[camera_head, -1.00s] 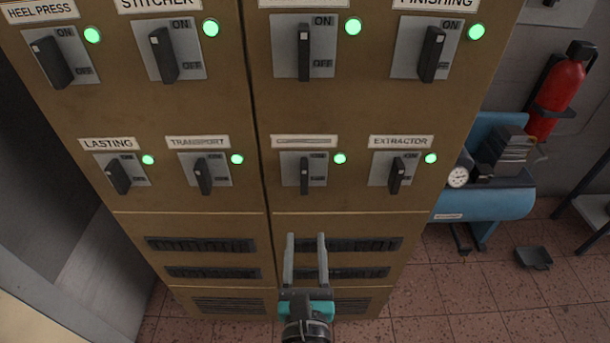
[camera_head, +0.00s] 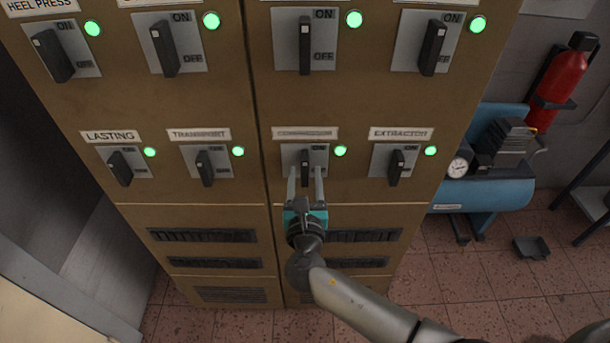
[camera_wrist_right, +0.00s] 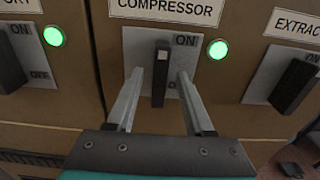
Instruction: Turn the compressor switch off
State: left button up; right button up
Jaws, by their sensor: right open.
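The compressor switch (camera_head: 305,165) is a black lever on a grey plate in the lower row of the brown cabinet. It also shows in the right wrist view (camera_wrist_right: 161,72), upright under the COMPRESSOR label (camera_wrist_right: 167,10). The green lamp (camera_wrist_right: 217,49) beside it is lit. My right gripper (camera_head: 305,172) is open, its two fingers on either side of the lever. In the right wrist view the fingertips (camera_wrist_right: 160,76) flank the lever with gaps on both sides; contact is not visible. My left gripper is out of view.
The extractor switch (camera_head: 394,167) is to the right and the transport switch (camera_head: 206,167) to the left, both with lit green lamps. A larger row of switches is above.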

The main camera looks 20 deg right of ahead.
grip_shut()
dwell(0.5)
